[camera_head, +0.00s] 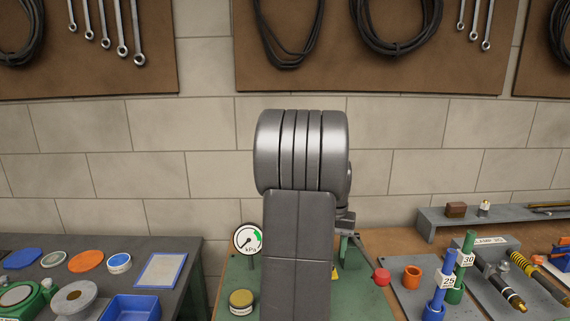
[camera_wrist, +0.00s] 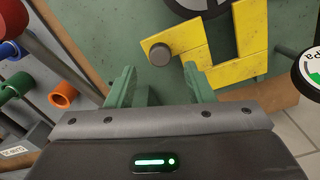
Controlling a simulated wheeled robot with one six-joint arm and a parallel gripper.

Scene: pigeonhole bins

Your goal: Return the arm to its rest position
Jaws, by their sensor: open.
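My gripper (camera_wrist: 160,78) shows in the wrist view as two green fingers spread apart with nothing between them. Beyond the fingertips is a yellow bracket (camera_wrist: 235,60) with a dark round knob (camera_wrist: 160,53) at its end; the fingers appear apart from it. In the head view my grey arm stands raised in the middle and covers most of the gripper. Only a bit of the gripper shows to the right of the arm.
A pressure gauge (camera_head: 248,239) and a brass-coloured knob (camera_head: 241,302) stand left of my arm on the green bench top. To the right are a red cap (camera_head: 382,277), an orange cup (camera_head: 412,277) and blue and green pegs. A dark table (camera_head: 190,250) with discs is at left.

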